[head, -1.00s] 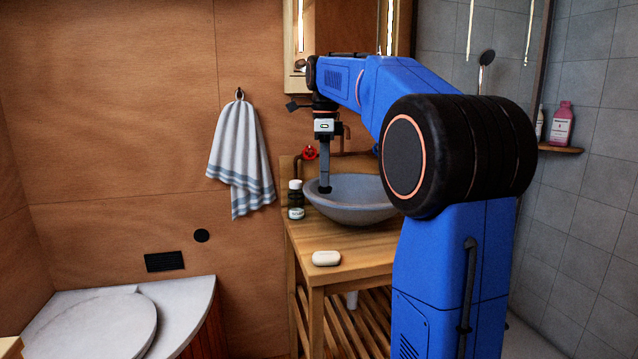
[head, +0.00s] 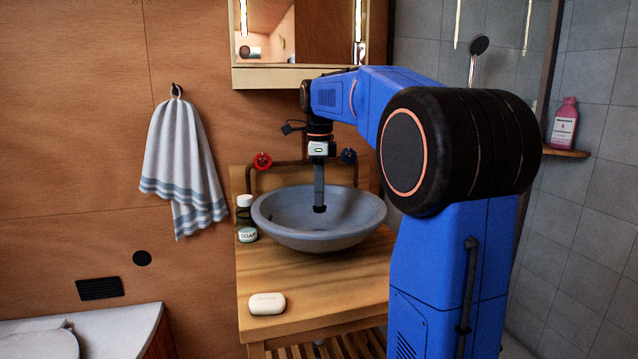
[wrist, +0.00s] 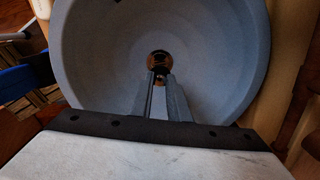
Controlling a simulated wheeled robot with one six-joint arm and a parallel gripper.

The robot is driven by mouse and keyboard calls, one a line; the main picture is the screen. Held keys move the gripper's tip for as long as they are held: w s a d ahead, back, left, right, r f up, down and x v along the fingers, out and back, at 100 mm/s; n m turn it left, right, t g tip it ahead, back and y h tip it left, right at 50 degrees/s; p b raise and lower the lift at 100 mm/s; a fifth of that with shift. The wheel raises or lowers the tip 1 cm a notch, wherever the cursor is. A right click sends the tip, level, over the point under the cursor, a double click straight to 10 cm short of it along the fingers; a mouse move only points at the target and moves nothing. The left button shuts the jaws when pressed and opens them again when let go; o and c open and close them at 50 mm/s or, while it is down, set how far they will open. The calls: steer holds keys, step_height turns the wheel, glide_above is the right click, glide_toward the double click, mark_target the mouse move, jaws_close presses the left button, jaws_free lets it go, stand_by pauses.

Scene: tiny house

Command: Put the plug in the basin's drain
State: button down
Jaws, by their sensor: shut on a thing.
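The grey round basin (head: 358,220) stands on the wooden washstand and fills much of the wrist view (wrist: 95,60). My gripper (head: 319,203) points straight down inside the basin bowl. Its fingers (wrist: 161,82) are nearly together, shut on the small dark plug (head: 320,209) at their tips. In the wrist view, a round, dark, copper-brown shape (wrist: 159,60) shows at the fingertips. I cannot tell how much of it is plug and how much is drain, or whether the two touch.
A soap bottle (head: 246,218) stands close to the basin's left rim. A white soap bar (head: 267,303) lies on the washstand (head: 330,290) in front. Red (head: 263,160) and blue (head: 349,156) tap handles are behind the basin, under the mirror cabinet (head: 285,78).

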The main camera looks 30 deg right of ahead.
mark_target(318, 212)
steer(key=shift+f, duration=0.1)
stand_by(0.3)
steer(key=shift+a+f, duration=0.1)
steer(key=shift+f, duration=2.7)
steer(key=shift+f, duration=1.1)
steer(key=c, duration=1.6)
jaws_free()
steer(key=shift+r, duration=0.1)
step_height(318, 212, up, 17)
steer(key=shift+r, duration=0.1)
